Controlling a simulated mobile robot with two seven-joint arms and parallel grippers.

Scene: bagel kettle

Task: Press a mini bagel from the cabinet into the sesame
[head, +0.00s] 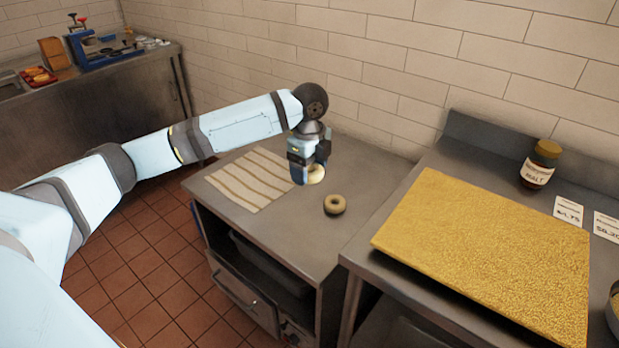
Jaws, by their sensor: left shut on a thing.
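A pale mini bagel (317,174) is at my left gripper (311,178), over the steel cabinet top. The left gripper is shut on this bagel and partly hides it. I cannot tell whether the bagel touches the cabinet top. A wide golden bed of sesame (490,255) lies on the counter to the right, apart from the gripper. My right gripper is not in view.
A striped cloth (252,180) lies on the cabinet left of the gripper. A bowl rim (613,308) shows at the right edge. A tiled wall runs close behind. A back-left counter holds a blue device (100,48).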

